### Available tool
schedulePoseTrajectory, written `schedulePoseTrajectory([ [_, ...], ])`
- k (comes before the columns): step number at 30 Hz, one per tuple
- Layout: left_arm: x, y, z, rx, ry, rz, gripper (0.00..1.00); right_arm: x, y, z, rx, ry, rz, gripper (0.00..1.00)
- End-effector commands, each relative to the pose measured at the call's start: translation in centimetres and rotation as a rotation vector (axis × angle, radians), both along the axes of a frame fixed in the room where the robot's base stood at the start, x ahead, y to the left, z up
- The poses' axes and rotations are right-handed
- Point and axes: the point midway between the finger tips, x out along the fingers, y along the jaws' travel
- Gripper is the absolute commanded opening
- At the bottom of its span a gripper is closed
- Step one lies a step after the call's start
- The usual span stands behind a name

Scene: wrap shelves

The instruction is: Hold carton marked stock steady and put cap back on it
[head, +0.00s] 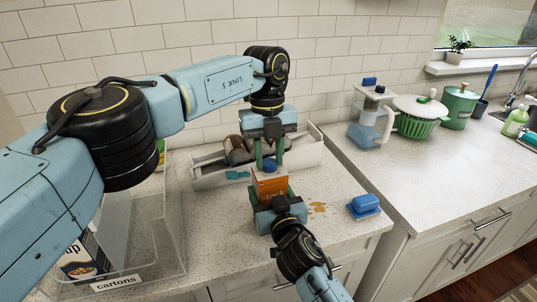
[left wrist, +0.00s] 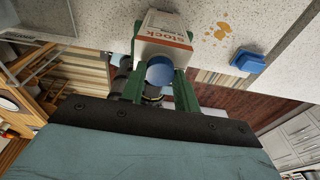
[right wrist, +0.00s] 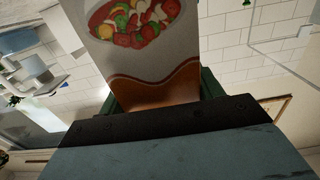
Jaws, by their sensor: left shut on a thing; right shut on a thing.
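The orange and white carton marked stock (head: 270,187) stands upright near the counter's front. My right gripper (head: 277,203) is shut on its lower part. In the right wrist view the carton (right wrist: 150,45) shows a vegetable picture and fills the space between the fingers. My left gripper (head: 270,155) points down over the carton and is shut on the blue cap (head: 270,166). In the left wrist view the cap (left wrist: 160,70) sits between the green fingertips, in line with the top of the carton (left wrist: 163,40). I cannot tell whether the cap touches the spout.
A clear bin labelled cartons (head: 117,283) stands at the left with a carton inside. A pale tray (head: 300,157) with brown jars is behind. A brown spill (head: 317,208) and a blue sponge-like block (head: 363,206) lie to the right.

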Motion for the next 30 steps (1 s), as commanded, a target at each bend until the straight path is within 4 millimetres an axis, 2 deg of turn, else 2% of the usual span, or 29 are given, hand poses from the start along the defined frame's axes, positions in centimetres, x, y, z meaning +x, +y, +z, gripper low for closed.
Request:
schedulePoseTrajectory([
  [14,0.02,-0.26,0.05,0.002,-0.003,-0.874,0.10,-0.04,0.00,-0.14,-0.002,0.003,0.000,0.02],
  [30,-0.31,-0.31,0.00,0.002,-0.003,-2.080,0.10,-0.05,-0.01,-0.15,-0.002,0.003,0.000,0.02],
])
